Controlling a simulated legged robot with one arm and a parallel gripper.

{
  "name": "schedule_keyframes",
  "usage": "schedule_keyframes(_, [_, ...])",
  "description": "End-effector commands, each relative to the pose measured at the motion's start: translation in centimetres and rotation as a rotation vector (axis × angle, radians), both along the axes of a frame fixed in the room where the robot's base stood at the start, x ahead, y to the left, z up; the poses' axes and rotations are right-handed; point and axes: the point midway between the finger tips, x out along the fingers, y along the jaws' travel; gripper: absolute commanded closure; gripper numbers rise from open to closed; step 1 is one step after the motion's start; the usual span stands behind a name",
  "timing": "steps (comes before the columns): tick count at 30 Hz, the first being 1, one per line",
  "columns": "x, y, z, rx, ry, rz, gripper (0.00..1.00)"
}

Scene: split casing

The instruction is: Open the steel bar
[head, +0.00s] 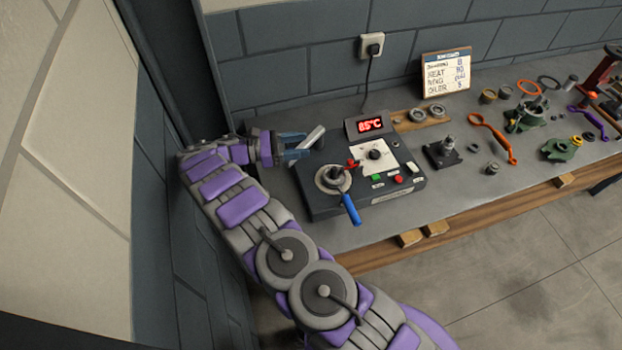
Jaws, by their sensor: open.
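A pale steel bar (313,137) slants up at the far left corner of a dark box-shaped unit (330,206). My gripper (298,147) comes in from the left at the bar's lower end, with its jaws apart. The bar's lower end shows between or just beyond the fingertips; I cannot tell whether they touch. The unit has a lit red display (370,125), a white panel with a black knob (375,154), and green and red buttons. A round metal fitting (333,179) sits on its left front, with a blue-handled lever (351,209) hanging over the front edge.
A dark block with a post (442,152), an orange tool (494,136) and green parts (561,149) lie right on the bench (440,195). Rings (417,115) sit on a wooden strip behind. A sign (445,75) leans at the wall. A wall stands close left of my arm.

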Motion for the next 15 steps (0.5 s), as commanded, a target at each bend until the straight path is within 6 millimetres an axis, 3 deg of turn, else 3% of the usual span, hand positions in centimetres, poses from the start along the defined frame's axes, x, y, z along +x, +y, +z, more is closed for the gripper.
schedule_keyframes(15, [-5.3,-1.4,0.6,0.000,0.003,0.000,0.45])
